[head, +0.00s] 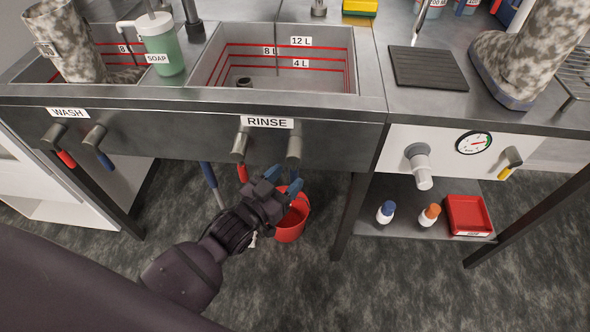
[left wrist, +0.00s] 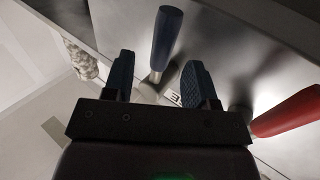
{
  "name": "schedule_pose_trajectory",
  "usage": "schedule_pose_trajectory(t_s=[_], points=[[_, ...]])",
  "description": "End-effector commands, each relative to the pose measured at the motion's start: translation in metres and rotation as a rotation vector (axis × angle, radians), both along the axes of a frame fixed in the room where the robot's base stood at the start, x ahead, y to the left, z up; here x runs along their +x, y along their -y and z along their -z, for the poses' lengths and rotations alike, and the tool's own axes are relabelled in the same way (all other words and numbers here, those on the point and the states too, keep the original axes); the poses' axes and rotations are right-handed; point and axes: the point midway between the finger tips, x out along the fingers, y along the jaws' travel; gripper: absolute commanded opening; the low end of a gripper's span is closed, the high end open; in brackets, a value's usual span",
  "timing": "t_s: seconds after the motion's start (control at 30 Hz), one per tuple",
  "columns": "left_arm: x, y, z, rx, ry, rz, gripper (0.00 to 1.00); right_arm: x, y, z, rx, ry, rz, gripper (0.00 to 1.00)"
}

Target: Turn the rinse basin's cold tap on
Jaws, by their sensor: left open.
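The rinse basin (head: 293,75) has two taps on its front panel below the RINSE label (head: 267,122). The cold tap (head: 294,150) is the right one; its metal body shows in the head view, its lever mostly hidden behind my gripper. In the left wrist view its blue handle (left wrist: 167,38) stands between my fingers, with gaps showing on both sides. The hot tap's red handle (head: 242,172) hangs down to the left and shows at the right in the wrist view (left wrist: 290,112). My left gripper (head: 284,180) is open around the cold tap's handle. My right gripper is out of view.
The wash basin's red (head: 66,158) and blue (head: 104,160) tap handles are to the left. A red bucket (head: 291,225) stands on the floor below my gripper. A blue-handled pole (head: 208,175) leans under the bench. A valve (head: 419,165) and gauge (head: 474,143) are to the right.

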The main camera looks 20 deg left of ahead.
Motion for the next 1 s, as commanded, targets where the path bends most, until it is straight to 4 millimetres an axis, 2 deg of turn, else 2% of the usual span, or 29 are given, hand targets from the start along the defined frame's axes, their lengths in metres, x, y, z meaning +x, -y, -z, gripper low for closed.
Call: schedule_pose_trajectory(t_s=[0.1,0.3,0.63,0.9,1.0], points=[[0.015,0.005,0.002,0.001,-0.003,0.0,0.52,-0.002,0.0,0.003,0.0,-0.006,0.0,0.43],[0.028,0.009,0.001,0.002,-0.002,0.0,0.52,-0.001,0.0,0.003,-0.001,-0.006,0.001,0.43],[0.03,0.01,0.0,0.002,-0.002,0.0,0.52,0.003,0.001,0.002,-0.002,0.003,-0.001,0.43],[0.03,0.01,0.0,0.002,-0.002,0.0,0.12,0.004,0.001,0.001,-0.003,0.004,-0.002,0.43],[0.03,0.01,0.0,0.002,-0.002,0.0,0.0,0.004,0.001,0.001,-0.003,0.004,-0.002,0.43]])
